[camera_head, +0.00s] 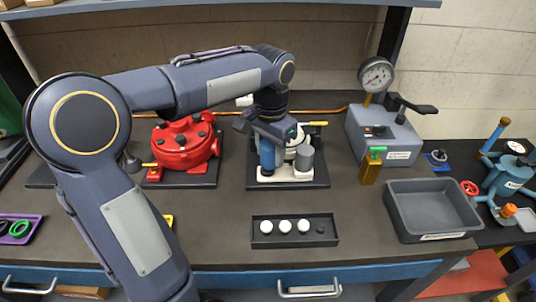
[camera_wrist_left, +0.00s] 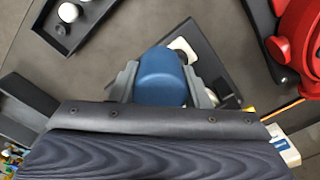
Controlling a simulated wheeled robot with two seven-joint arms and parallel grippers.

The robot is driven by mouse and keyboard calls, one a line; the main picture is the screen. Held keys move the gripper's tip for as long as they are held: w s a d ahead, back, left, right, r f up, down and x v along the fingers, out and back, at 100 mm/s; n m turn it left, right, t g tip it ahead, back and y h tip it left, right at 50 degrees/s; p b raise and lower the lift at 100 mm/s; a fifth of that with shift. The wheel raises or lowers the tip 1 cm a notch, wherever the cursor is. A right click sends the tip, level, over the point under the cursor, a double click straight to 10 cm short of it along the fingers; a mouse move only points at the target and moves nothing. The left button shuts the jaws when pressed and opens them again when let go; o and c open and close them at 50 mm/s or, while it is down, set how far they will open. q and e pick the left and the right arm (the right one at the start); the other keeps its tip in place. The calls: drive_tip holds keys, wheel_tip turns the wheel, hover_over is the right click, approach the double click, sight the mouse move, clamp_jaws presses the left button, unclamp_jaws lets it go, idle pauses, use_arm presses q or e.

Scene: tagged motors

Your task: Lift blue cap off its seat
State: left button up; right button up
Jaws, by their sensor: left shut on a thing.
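The blue cap (camera_head: 267,157) is at the motor unit with a white base (camera_head: 288,176) on a black mat in the middle of the bench. My left gripper (camera_head: 270,141) comes down from above and is shut on the cap. In the left wrist view the blue cap (camera_wrist_left: 160,76) sits between the two grey fingers of the left gripper (camera_wrist_left: 162,82), one on each side. The cap's underside is hidden, so I cannot tell whether it touches its seat. My right gripper is not in view.
A red pump housing (camera_head: 184,145) stands left of the unit. A black tray (camera_head: 262,242) with white balls lies in front. A gauge box (camera_head: 385,135) stands behind right, and an empty grey bin (camera_head: 394,216) is at right. The bench between is clear.

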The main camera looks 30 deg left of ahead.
use_arm(q)
drive_tip(key=s+d+r+p, duration=0.5)
drive_tip(key=s+d+r, duration=0.1)
drive_tip(key=r, duration=0.5)
drive_tip(key=shift+s, duration=0.9)
drive_tip(key=shift+d, duration=0.1)
